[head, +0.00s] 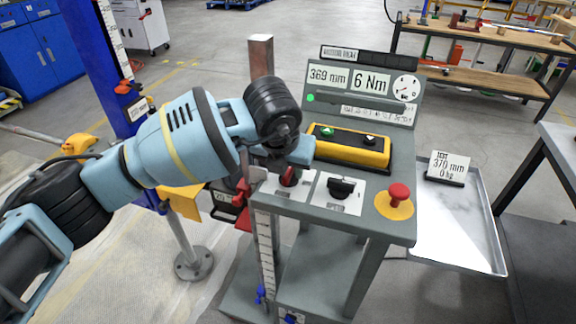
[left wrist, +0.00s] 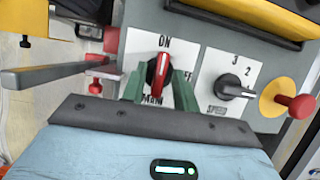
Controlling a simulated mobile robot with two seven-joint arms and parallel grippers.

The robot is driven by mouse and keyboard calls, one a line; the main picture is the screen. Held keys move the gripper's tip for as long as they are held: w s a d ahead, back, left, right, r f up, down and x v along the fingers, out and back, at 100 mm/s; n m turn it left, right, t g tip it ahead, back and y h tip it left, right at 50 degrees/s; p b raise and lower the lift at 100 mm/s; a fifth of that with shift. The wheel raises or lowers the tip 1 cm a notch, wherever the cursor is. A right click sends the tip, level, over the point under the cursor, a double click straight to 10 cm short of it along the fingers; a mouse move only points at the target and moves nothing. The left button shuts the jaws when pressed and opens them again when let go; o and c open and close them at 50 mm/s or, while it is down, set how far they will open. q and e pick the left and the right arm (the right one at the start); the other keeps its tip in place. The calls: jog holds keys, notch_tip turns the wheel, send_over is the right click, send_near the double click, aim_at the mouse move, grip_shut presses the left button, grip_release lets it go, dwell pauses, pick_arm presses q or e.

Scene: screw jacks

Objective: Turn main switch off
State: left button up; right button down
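The main switch is a red rotary knob (left wrist: 158,76) on a white plate with the words ON, MAIN and a partly hidden OFF. Its white mark points up toward ON. In the head view the knob (head: 288,178) shows at the left of the console's sloped front panel. My left gripper (left wrist: 159,92) has its two greenish fingers apart, one on each side of the knob, with small gaps visible. In the head view the left gripper (head: 286,163) is over the knob, and its fingers are partly hidden. My right gripper is in neither view.
Right of the switch are a black speed knob (head: 341,187) and a red mushroom button (head: 399,193) on a yellow disc. Behind is a yellow button box (head: 349,147), below a display panel (head: 361,92). A metal tray (head: 450,225) stands at the right.

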pick_arm(q)
grip_shut()
